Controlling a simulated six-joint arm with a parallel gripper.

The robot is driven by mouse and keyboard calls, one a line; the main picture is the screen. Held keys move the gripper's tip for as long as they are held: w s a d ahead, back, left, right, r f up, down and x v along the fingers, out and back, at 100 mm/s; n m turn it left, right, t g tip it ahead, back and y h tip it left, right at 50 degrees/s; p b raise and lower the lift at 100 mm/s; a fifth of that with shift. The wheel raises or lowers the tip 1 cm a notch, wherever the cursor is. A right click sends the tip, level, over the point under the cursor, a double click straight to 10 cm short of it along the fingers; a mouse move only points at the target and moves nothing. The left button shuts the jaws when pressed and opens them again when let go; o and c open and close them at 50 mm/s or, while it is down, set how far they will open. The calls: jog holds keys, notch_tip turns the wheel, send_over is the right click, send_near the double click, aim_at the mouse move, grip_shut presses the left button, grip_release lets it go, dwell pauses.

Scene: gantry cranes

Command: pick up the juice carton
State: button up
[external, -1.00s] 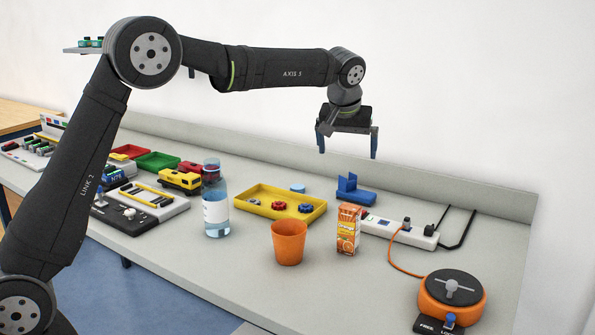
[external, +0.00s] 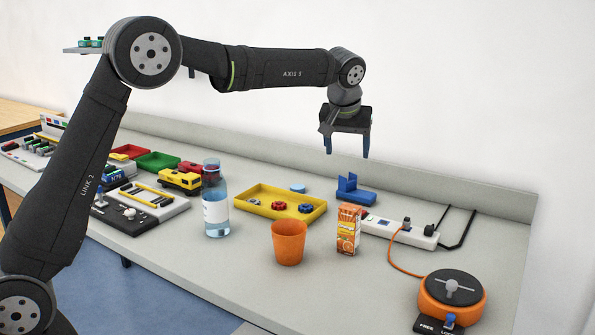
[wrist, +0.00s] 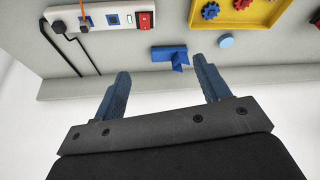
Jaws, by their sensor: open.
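The juice carton (external: 348,229) is a small orange and white box standing upright on the bench in the external view, just right of the orange cup (external: 289,243). It is not visible in the wrist view. My gripper (external: 347,154) is open and empty, high above the back of the bench and well above the carton. In the wrist view my gripper's two blue fingers (wrist: 164,82) are spread apart with nothing between them.
A white power strip (external: 400,232) lies behind the carton, with an orange cable running to an orange reel (external: 452,295). A blue bracket (external: 355,192), a yellow tray (external: 245,203) and a water bottle (external: 215,200) stand nearby.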

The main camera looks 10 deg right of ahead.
jog(key=shift+s, duration=0.1)
jog(key=m+h, duration=0.1)
jog(key=m, duration=0.2)
send_over(349, 225)
jog(key=s+a, duration=0.3)
jog(key=a, duration=0.1)
jog(key=f, duration=0.1)
jog(key=shift+g, duration=0.4)
jog(key=x, duration=1.1)
jog(key=shift+x, duration=3.15)
jog(key=shift+r, duration=0.1)
jog(key=c, duration=1.2)
